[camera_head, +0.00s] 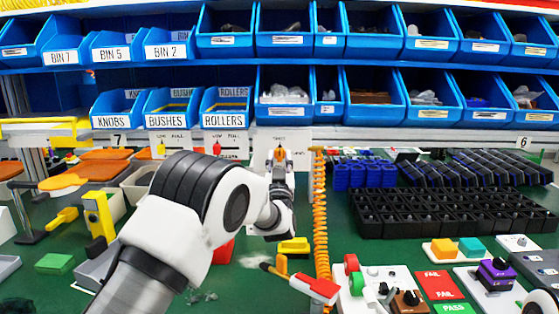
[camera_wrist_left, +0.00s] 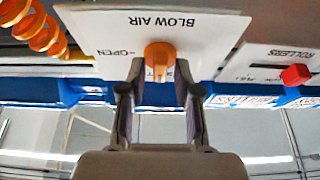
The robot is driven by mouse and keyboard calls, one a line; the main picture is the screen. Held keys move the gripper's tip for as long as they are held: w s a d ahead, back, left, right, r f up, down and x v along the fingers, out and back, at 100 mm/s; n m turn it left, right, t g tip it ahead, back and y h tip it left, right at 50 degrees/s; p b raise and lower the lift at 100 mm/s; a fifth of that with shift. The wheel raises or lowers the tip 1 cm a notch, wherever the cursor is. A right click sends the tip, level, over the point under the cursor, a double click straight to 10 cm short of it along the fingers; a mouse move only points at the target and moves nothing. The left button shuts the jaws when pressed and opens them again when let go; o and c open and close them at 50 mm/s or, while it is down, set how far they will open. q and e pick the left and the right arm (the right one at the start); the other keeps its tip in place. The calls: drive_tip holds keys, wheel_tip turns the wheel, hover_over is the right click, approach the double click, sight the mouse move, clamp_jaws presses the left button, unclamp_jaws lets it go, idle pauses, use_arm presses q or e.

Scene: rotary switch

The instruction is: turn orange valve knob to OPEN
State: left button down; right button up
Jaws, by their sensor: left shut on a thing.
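The orange valve knob (camera_wrist_left: 158,54) sits on a white plate (camera_wrist_left: 210,28) lettered BLOW AIR, upside down in the left wrist view. An OPEN label stands to the knob's left there, and its pointer is toward a partly hidden label at the plate's lower edge. In the head view the knob (camera_head: 280,154) shows small against the plate below the blue bins. My left gripper (camera_wrist_left: 160,72) is shut on the knob, one finger on each side. In the head view the left gripper (camera_head: 280,165) is partly hidden by its own wrist.
A red knob (camera_wrist_left: 296,75) on a neighbouring plate is close by. An orange coiled hose (camera_head: 320,215) hangs just right of the left gripper. Blue bins (camera_head: 285,95) line the shelves above. Black trays (camera_head: 440,210) and a red-tipped tool (camera_head: 318,288) lie on the green bench.

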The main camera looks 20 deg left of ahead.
use_arm(q)
drive_tip(key=shift+m, duration=0.4)
drive_tip(key=m+h, duration=0.3)
drive_tip(key=m, duration=0.2)
drive_tip(key=shift+a, duration=0.15)
drive_tip(key=m+h, duration=0.1)
drive_tip(key=m, duration=0.2)
drive_tip(key=m+h, duration=0.2)
drive_tip(key=m, duration=0.1)
drive_tip(key=shift+r+p, duration=0.15)
drive_tip(key=shift+p, duration=0.15)
drive_tip(key=m+g+h, duration=0.1)
drive_tip(key=m, duration=0.2)
drive_tip(key=m+g+p, duration=0.1)
drive_tip(key=m, duration=0.2)
drive_tip(key=shift+a+r+m+h, duration=0.1)
drive_tip(key=shift+r+m+h, duration=0.05)
drive_tip(key=shift+m+h, duration=0.25)
drive_tip(key=shift+s+r+m+g+p, duration=0.15)
drive_tip(key=shift+m+g+p, duration=0.4)
drive_tip(key=shift+m, duration=1.25)
drive_tip(key=shift+g, duration=0.25)
